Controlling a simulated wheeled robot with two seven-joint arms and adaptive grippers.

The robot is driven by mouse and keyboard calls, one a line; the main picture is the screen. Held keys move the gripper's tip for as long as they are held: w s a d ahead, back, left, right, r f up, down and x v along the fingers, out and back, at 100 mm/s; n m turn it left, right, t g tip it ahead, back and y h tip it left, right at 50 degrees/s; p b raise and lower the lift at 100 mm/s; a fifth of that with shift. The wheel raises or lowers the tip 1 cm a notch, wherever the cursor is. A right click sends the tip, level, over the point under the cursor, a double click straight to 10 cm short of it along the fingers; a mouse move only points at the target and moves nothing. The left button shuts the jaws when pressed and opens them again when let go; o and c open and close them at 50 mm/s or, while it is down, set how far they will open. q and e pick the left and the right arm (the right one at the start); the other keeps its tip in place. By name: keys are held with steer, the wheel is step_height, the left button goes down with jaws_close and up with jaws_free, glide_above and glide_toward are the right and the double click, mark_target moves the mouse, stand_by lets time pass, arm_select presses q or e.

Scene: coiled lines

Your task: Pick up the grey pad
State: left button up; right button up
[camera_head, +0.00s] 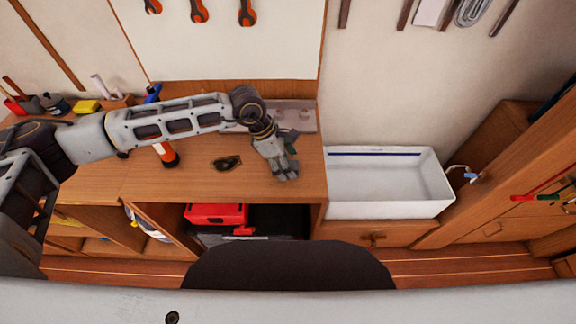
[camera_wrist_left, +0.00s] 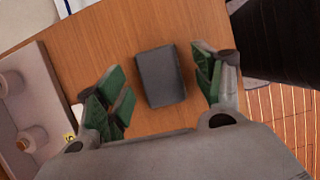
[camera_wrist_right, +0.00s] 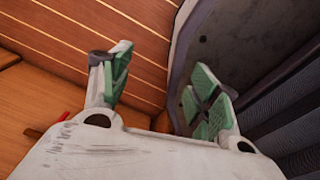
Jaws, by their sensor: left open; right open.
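The grey pad (camera_wrist_left: 162,77) is a small dark rectangular block lying on the wooden worktop. In the left wrist view it sits between the spread green-padded fingers of my left gripper (camera_wrist_left: 160,82), with a gap on both sides. In the head view my left gripper (camera_head: 284,172) hangs over the worktop near its right end, and I cannot make out the pad there. My right gripper (camera_wrist_right: 163,85) is open and empty in the right wrist view, away from the worktop, with floor planks and a dark curved surface beyond its fingers.
A grey fixture (camera_wrist_left: 35,105) with round posts stands on the worktop to the left in the left wrist view. A dark oval item (camera_head: 227,163) lies left of my left gripper. A white sink (camera_head: 390,190) adjoins the worktop's right end. A red toolbox (camera_head: 215,214) is below.

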arm_select(q)
steer(key=shift+c, duration=1.4)
steer(key=c, duration=0.8)
arm_select(e)
steer(key=shift+w, duration=0.1)
